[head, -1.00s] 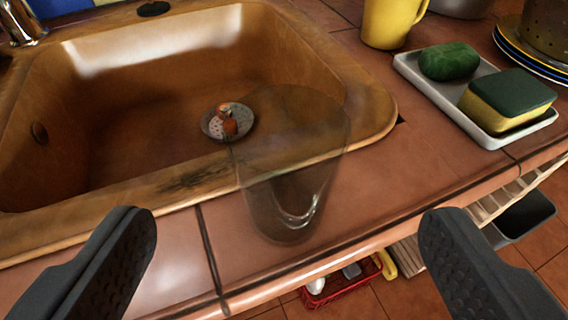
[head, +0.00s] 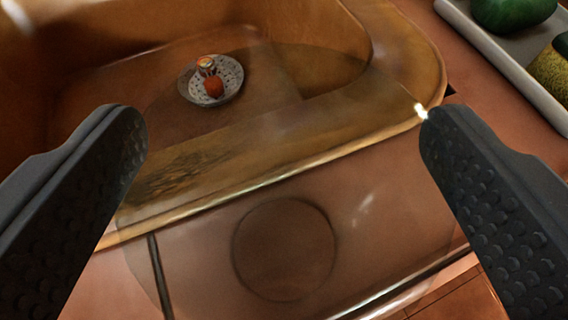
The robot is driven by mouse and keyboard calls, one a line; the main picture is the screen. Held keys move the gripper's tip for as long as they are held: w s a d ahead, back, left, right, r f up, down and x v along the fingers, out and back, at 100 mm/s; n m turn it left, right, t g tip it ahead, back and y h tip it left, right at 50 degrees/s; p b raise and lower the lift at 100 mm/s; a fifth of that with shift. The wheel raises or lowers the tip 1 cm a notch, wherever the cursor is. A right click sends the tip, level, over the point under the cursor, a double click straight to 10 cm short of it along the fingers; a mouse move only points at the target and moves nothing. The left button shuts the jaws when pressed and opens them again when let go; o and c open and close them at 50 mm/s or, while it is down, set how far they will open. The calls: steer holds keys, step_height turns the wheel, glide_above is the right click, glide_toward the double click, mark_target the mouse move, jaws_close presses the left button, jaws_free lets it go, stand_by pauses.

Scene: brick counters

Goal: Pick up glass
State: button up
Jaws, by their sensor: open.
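The glass (head: 285,215) is clear and see-through. It stands on the tiled counter by the front rim of the sink, and its round base shows through it. It fills much of the middle of the head view, between the two fingers. My gripper (head: 284,120) is open wide, with one dark finger on the left and one on the right of the glass. I cannot tell whether either finger touches the glass.
The brown sink (head: 120,100) lies behind the glass, with a strainer (head: 228,88) holding small orange scraps. A white tray (head: 497,50) at the upper right holds a green soap (head: 510,12) and a sponge (head: 553,72). The counter's front edge runs close below the glass.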

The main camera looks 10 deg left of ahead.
steer(key=shift+w, duration=0.1)
steer(key=c, duration=1.1)
steer(key=shift+c, duration=0.2)
steer(key=shift+r, duration=0.15)
